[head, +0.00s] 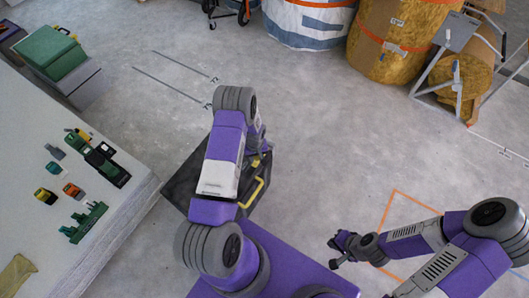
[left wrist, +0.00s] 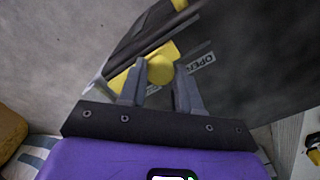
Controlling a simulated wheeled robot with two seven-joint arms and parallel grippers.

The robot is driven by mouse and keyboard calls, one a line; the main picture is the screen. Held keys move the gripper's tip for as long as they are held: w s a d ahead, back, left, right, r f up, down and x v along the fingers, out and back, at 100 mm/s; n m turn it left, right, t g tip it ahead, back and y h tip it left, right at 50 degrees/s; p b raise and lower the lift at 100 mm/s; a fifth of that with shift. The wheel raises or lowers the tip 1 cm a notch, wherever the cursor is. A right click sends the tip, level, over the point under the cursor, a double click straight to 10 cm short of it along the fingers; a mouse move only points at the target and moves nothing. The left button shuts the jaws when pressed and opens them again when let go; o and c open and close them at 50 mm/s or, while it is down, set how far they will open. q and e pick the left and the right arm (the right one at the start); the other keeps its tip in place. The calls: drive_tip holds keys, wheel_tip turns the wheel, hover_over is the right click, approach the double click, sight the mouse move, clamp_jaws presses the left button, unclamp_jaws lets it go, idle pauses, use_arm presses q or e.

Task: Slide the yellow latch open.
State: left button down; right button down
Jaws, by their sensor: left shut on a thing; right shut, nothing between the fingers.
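The yellow latch (left wrist: 160,70) has a round knob and sits on a dark panel (left wrist: 240,75) beside a printed "OPEN" label (left wrist: 202,62). My left gripper (left wrist: 158,86) is shut on the latch knob, one finger on each side. In the head view the dark panel (head: 183,178) lies partly hidden beneath my left arm, with a yellow handle (head: 254,192) on it. The latch is small there and mostly covered by my left wrist. My right gripper (head: 336,251) is shut and empty, out over the floor to the right, away from the panel.
Large wrapped rolls (head: 395,35) and a metal stand (head: 455,85) are at the back right.

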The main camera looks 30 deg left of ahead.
use_arm(q)
drive_tip(key=shift+s+d+f, duration=0.1)
drive_tip(key=shift+s+f, duration=0.05)
drive_tip(key=shift+s, duration=0.15)
drive_tip(key=c, duration=0.8)
unclamp_jaws()
drive_tip(key=shift+w+r, duration=0.1)
drive_tip(key=shift+r, duration=0.2)
wheel_tip(320, 180, up, 7)
drive_tip(key=p, duration=0.2)
drive_tip(key=shift+p, duration=0.35)
